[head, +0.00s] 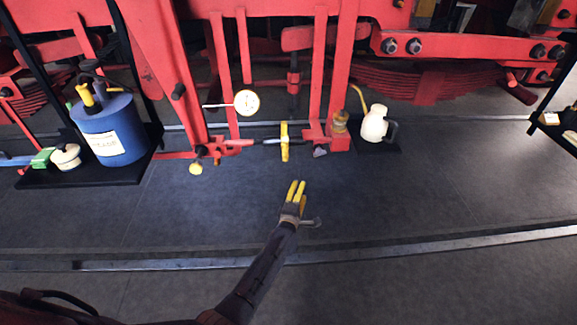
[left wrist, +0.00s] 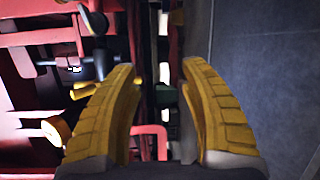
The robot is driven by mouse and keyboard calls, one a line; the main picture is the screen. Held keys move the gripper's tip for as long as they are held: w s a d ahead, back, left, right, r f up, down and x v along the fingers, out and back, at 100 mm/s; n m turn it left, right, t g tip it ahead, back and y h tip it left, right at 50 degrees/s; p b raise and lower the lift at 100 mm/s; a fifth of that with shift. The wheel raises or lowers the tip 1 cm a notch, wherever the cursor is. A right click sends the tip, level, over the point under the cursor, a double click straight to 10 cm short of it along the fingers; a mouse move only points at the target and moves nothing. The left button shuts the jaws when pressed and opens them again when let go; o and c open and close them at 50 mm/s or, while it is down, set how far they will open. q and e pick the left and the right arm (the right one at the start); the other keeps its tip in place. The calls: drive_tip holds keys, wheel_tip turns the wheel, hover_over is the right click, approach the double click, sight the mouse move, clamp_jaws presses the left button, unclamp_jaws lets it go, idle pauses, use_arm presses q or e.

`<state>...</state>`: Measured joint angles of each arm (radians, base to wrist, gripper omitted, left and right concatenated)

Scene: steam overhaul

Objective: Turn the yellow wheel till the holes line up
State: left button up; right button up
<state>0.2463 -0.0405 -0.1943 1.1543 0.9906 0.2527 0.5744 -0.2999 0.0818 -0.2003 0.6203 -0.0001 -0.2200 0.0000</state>
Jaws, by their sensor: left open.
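The yellow wheel (head: 284,141) shows almost edge-on in the head view. It sits on a horizontal shaft low between red uprights, and its holes cannot be made out. My left gripper (head: 297,185) has yellow fingers and is open, in front of and a little right of the wheel and apart from it in the picture. In the left wrist view my left gripper (left wrist: 160,95) has its fingers well apart with nothing held between them. A yellow round knob (left wrist: 55,130) shows left of the fingers there; I cannot tell which part it is. My right gripper is out of view.
A dial gauge (head: 246,102) and a yellow knob (head: 196,168) stick out left of the wheel. A cream oil can (head: 374,124) stands to the right, and a blue can (head: 110,128) on a black tray (head: 60,180) far left. The floor (head: 400,195) in front is clear.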

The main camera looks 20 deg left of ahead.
sight(286, 158)
use_arm(q)
drive_tip(key=a+r+n+y, duration=0.2)
drive_tip(key=r+n, duration=0.1)
drive_tip(key=n, duration=0.4)
drive_tip(key=w+a+r+n+y, duration=0.1)
drive_tip(key=r+n+y, duration=0.1)
drive_tip(key=r+n, duration=0.2)
drive_tip(key=w+a+r+n+y, duration=0.1)
drive_tip(key=a+r+n, duration=0.1)
drive_tip(key=n, duration=0.7)
drive_tip(key=shift+a+r+n+y, duration=0.15)
drive_tip(key=shift+r+y, duration=0.05)
drive_tip(key=shift+r, duration=0.25)
drive_tip(key=shift+a+r+n+y, duration=0.15)
drive_tip(key=shift+r+y, duration=0.05)
drive_tip(key=shift+r, duration=0.25)
drive_tip(key=shift+x, duration=3)
drive_tip(key=shift+f, duration=0.15)
clamp_jaws()
